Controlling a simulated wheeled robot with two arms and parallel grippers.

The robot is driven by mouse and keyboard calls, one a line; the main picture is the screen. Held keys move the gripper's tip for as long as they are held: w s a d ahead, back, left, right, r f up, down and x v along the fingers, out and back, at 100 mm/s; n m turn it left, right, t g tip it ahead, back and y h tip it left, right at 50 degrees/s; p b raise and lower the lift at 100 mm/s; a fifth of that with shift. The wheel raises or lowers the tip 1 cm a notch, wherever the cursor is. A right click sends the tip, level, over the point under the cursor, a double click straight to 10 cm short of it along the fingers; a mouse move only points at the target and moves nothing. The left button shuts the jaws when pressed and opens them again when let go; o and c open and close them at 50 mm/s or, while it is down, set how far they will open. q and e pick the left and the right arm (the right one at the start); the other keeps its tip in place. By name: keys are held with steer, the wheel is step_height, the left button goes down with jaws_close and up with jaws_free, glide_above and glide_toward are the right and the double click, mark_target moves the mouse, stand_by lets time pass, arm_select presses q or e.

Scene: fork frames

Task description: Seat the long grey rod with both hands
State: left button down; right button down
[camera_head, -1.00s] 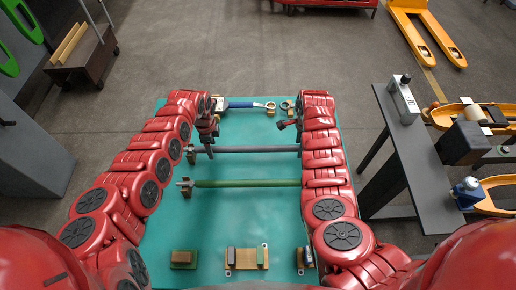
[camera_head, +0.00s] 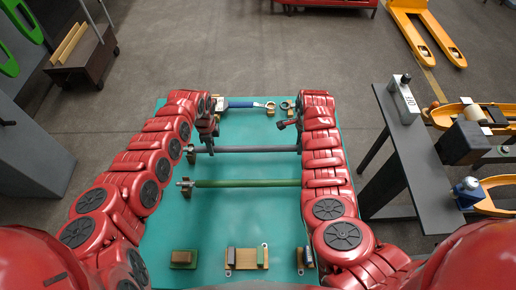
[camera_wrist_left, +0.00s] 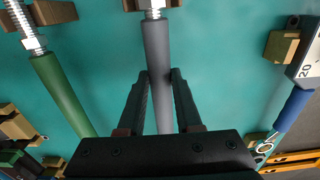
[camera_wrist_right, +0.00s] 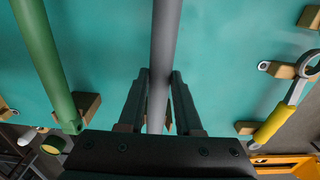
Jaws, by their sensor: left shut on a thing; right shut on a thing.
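The long grey rod (camera_head: 255,149) lies crosswise over the teal table, level in the head view. My left gripper (camera_head: 211,150) is shut on it near its left end. In the left wrist view the grey rod (camera_wrist_left: 157,50) passes between the fingers (camera_wrist_left: 158,75), with a threaded metal end beyond them by a brown block (camera_wrist_left: 130,5). My right gripper (camera_head: 299,148) holds the rod towards its right end, which my arm hides in the head view. The right wrist view shows the rod (camera_wrist_right: 164,40) between the right fingers (camera_wrist_right: 159,75). I cannot tell whether the rod touches its supports.
A green rod (camera_head: 245,183) lies parallel, nearer to me. A blue-handled tool (camera_head: 243,104) lies at the back; a yellow-handled wrench (camera_wrist_right: 270,124) shows in the right wrist view. Small blocks (camera_head: 184,259) stand along the front. The middle front of the teal table (camera_head: 240,220) is clear.

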arm_select(q)
steer(key=shift+r, duration=0.15)
arm_select(e)
steer(key=shift+r, duration=0.15)
stand_by(0.6)
